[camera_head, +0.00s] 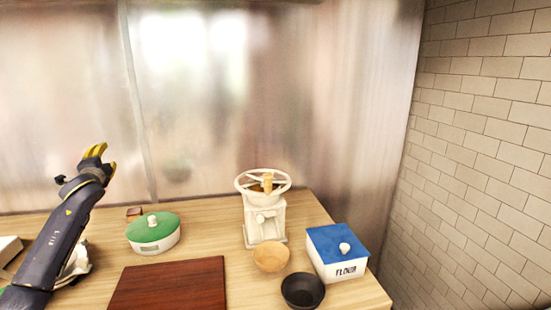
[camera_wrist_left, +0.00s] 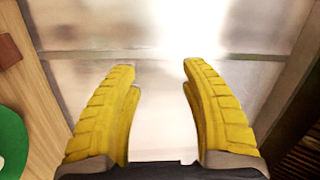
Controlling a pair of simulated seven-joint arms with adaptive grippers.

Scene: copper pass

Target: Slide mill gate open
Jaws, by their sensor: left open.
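A cream-white mill (camera_head: 264,222) with a spoked wheel-like ring on top stands upright near the back right of the wooden counter. A small knob shows on the front of its body; I cannot tell the gate's position. A light wooden bowl (camera_head: 271,257) sits in front of the mill. My left gripper (camera_head: 103,158) is raised at the left, well apart from the mill, fingers pointing up. In the left wrist view its two yellow fingers (camera_wrist_left: 160,95) are spread with nothing between them. My right gripper is not in view.
A green-lidded pot (camera_head: 153,231) stands left of the mill, with a small brown block (camera_head: 134,212) behind it. A blue-lidded flour box (camera_head: 338,252), black bowl (camera_head: 303,290) and dark red board (camera_head: 170,286) are nearby. A metallic wall (camera_head: 280,100) closes the back.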

